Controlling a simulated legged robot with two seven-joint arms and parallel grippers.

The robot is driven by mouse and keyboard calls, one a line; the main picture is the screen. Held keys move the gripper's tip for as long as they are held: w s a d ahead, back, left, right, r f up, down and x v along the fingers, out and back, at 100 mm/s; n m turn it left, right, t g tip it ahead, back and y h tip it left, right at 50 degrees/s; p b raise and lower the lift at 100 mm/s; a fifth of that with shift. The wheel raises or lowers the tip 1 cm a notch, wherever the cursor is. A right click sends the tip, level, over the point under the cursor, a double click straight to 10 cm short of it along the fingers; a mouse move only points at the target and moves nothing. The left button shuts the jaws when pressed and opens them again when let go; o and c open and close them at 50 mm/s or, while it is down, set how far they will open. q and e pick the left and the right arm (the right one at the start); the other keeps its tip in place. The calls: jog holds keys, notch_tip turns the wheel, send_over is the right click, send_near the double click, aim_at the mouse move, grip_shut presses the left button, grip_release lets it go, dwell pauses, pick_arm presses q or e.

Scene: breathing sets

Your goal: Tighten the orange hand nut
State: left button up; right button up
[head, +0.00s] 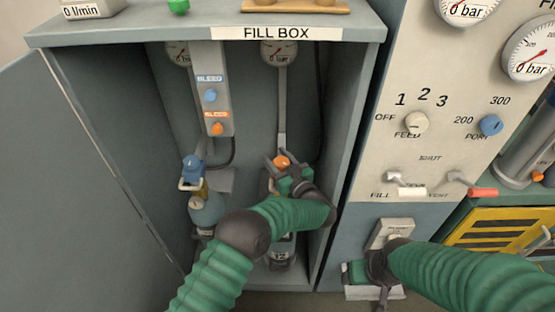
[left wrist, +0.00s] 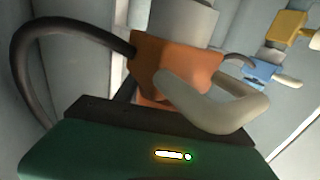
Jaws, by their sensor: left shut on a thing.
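The orange hand nut (head: 281,162) shows as a small orange piece below the grey hose line inside the fill box. In the left wrist view the orange piece (left wrist: 165,58) fills the middle, with a pale loop handle (left wrist: 225,112) in front and a pale grey cylinder above. My left gripper (head: 281,170) is shut on the orange piece.
A blue fitting with a pale handle (head: 192,168) sits on the cylinder at left. Blue (head: 210,95) and orange (head: 217,129) bleed knobs are above. The fill box (head: 349,150) has side walls close around my left arm. The control panel (head: 380,110) stands to the right.

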dwell(0.3)
pick_arm(q)
jog(key=o, duration=1.4)
jog(key=shift+d, duration=0.1)
jog(key=shift+c, duration=0.2)
jog(key=shift+r, duration=0.1)
